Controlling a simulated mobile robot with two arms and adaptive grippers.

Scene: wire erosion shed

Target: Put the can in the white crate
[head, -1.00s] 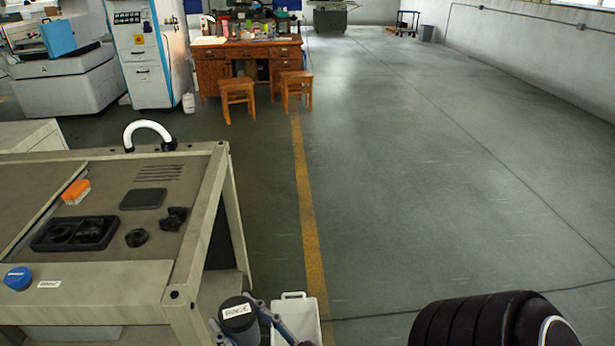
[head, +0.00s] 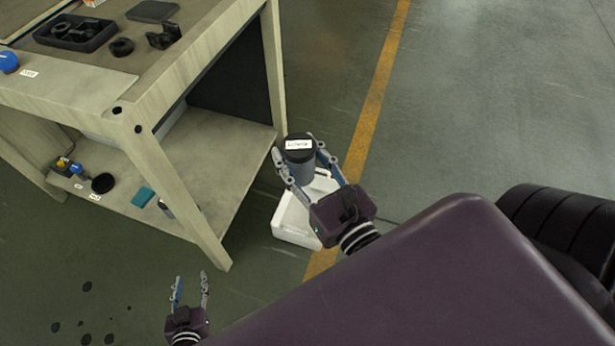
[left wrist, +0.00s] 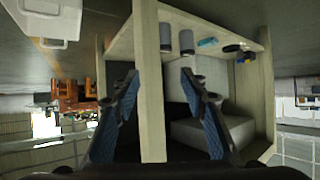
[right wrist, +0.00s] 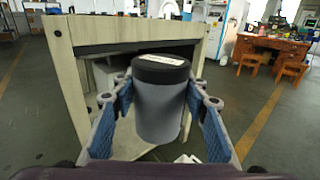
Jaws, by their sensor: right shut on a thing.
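The can (head: 300,165) is grey with a black lid and a white label. My right gripper (head: 306,160) is shut on it and holds it upright; in the right wrist view the can (right wrist: 160,108) sits between the fingers. The white crate (head: 292,226) stands on the floor beside the bench, below and partly hidden by the can and right gripper. It also shows upside down in the left wrist view (left wrist: 48,22). My left gripper (head: 190,280) is open and empty, low in front of the bench's near leg.
The bench (head: 190,80) has a lower shelf (head: 215,160) holding a teal block (head: 142,197), a black disc (head: 103,183) and other small items. Its near leg (head: 190,215) stands between the left gripper and the shelf. Floor right of the yellow line (head: 372,105) is clear.

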